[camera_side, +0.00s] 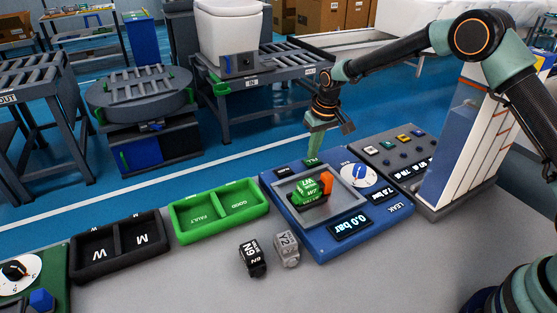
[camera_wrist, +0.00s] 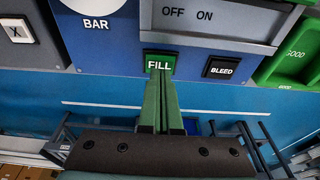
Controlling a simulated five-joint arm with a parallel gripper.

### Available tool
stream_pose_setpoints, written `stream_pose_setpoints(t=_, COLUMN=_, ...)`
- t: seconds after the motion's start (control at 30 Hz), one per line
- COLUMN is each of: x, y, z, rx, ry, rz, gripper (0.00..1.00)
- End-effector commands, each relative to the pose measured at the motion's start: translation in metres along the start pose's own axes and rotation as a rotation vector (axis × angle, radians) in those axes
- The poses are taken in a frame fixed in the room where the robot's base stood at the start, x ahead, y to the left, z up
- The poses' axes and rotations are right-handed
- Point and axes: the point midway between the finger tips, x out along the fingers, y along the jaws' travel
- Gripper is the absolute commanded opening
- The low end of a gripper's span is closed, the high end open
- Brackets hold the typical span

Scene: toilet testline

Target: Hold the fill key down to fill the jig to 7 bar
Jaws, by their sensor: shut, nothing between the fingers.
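The green FILL key (camera_wrist: 159,64) is on the blue jig panel (camera_wrist: 110,58), with the black BLEED key (camera_wrist: 221,68) beside it. My gripper (camera_wrist: 161,80) is shut and empty, its green fingertips at the lower edge of the FILL key in the wrist view; I cannot tell whether they touch it. In the side view my gripper (camera_side: 314,150) points down over the back edge of the jig (camera_side: 297,229), close above the FILL key (camera_side: 311,162). The jig's display (camera_side: 349,225) reads 0.0 bar. A green valve (camera_side: 307,189) with an orange part sits in the jig.
A round dial (camera_side: 358,175) is on the jig's right. A grey key panel (camera_side: 398,158) stands beyond it. Left are a green FAULT/GOOD tray (camera_side: 218,232), a black tray (camera_side: 117,265) and two small valves, black (camera_side: 252,259) and grey (camera_side: 286,249).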

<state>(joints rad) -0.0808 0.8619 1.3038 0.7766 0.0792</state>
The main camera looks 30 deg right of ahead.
Motion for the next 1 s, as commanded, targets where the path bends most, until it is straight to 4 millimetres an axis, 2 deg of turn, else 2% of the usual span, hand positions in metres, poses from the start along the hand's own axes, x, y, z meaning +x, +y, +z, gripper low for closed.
stream_pose_setpoints(t=0.57, x=0.016, y=0.0, z=0.003, rx=0.0, ry=0.0, rz=0.0, gripper=0.0)
stream_pose_setpoints(t=1.0, x=0.016, y=0.0, z=0.003, rx=0.0, ry=0.0, rz=0.0, gripper=0.0)
